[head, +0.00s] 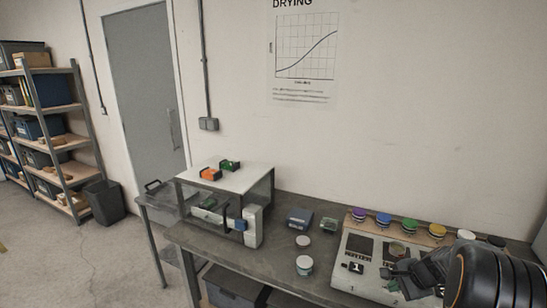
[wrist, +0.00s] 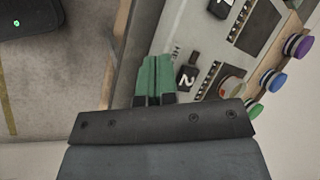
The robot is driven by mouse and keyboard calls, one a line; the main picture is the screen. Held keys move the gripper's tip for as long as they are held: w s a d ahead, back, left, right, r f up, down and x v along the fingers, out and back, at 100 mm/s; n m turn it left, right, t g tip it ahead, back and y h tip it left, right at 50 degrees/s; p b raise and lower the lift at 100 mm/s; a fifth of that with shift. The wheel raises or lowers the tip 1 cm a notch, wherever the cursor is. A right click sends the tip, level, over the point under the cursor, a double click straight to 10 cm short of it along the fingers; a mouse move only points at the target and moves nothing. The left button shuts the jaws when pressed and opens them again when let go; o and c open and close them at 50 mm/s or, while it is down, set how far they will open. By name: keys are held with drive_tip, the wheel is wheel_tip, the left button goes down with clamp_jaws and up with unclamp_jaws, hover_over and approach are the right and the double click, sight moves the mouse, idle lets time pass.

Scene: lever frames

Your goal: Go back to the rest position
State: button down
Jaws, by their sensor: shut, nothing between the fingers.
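My gripper (head: 396,283) is low over the front right part of the pale lever panel (head: 349,278) on the bench. In the wrist view my gripper's green fingers (wrist: 156,68) are shut together with nothing between them. The panel (wrist: 168,38) lies beside and beyond them. A dark lever knob marked 2 (wrist: 187,77) shows just right of the fingers; I cannot tell whether they touch it. Another dark knob (wrist: 221,7) is farther up. In the head view one small dark knob (head: 357,267) shows at the panel's left; my arm hides the panel's right side.
Purple (head: 358,214), blue, green and yellow round pots stand along the panel's back. A raised white-topped stand (head: 240,180) is farther left. The space above the bench is clear.

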drive_tip(key=s+a+r+n+h, duration=0.1)
drive_tip(key=s+a+r+n, duration=0.4)
drive_tip(key=s+a+n, duration=0.3)
drive_tip(key=s+a+r+n+h, duration=0.2)
drive_tip(key=s+a+r+n, duration=0.4)
drive_tip(key=a, duration=0.5)
drive_tip(key=s+n, duration=0.2)
drive_tip(key=shift+s+a+g, duration=0.3)
drive_tip(key=shift+s+a, duration=0.1)
